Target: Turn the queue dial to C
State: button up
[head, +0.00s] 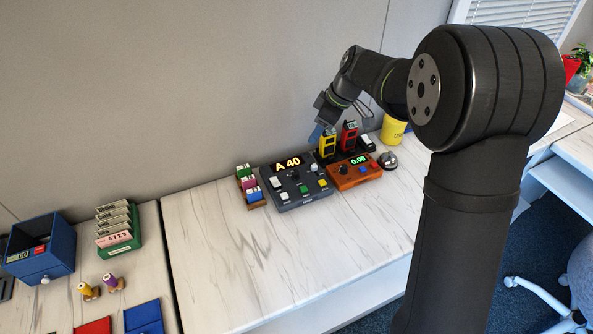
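The dark grey queue console (296,199) stands on the counter, its lit display (287,163) reading "A 40". It carries white, black and yellow controls. A small grey knob (314,166) to the right of the display may be the queue dial; its pointer and any letters are too small to read. My gripper (317,134) hangs above and behind the console's right end, apart from it, next to a yellow handset-like device (327,143). Its blue tip shows, but its finger gap is too small and hidden to judge.
An orange timer box (354,178) reading "0:00" stands right of the console, with a silver bell (387,160) beyond. A red device (348,135) stands behind. A block rack (249,187) is at left. The counter in front (300,255) is clear.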

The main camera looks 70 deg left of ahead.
send_near(296, 172)
jog(key=x, duration=0.8)
jog(key=shift+s+a+f, duration=0.1)
jog(key=shift+a+f, duration=0.05)
jog(key=shift+f, duration=0.1)
jog(key=c, duration=1)
